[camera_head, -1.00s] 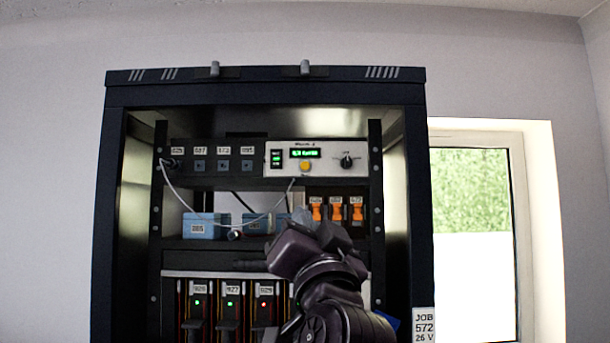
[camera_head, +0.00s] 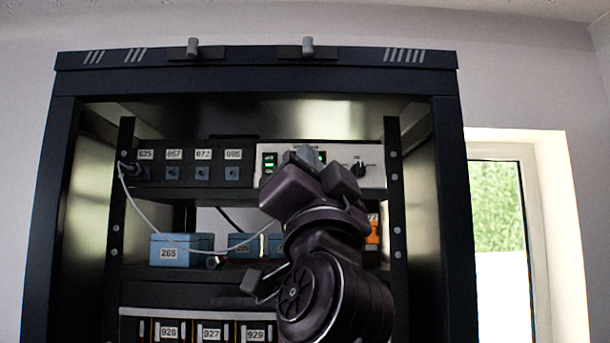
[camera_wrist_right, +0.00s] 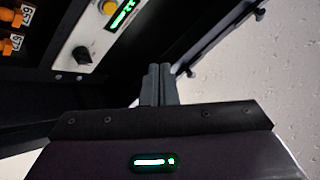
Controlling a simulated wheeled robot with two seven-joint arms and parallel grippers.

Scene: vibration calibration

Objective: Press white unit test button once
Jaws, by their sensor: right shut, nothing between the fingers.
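The white unit (camera_head: 372,178) sits in the upper right of the rack, with a green display, a lit green switch and a black knob (camera_head: 359,170). My right gripper (camera_head: 305,154) is shut and empty in front of the unit's middle, and hides its button in the head view. In the right wrist view the white unit (camera_wrist_right: 72,38) is at upper left, with the yellow button (camera_wrist_right: 108,7) at the top edge beside the green display (camera_wrist_right: 123,14). The shut fingers (camera_wrist_right: 160,72) are apart from the button in that picture. My left gripper is not in view.
The dark rack frame (camera_head: 62,200) surrounds the shelves. A black panel with several sockets (camera_head: 188,173) is left of the white unit. Blue boxes (camera_head: 180,250) and a grey cable are below. Orange switches (camera_wrist_right: 12,45) show in the wrist view. A window (camera_head: 500,240) is at right.

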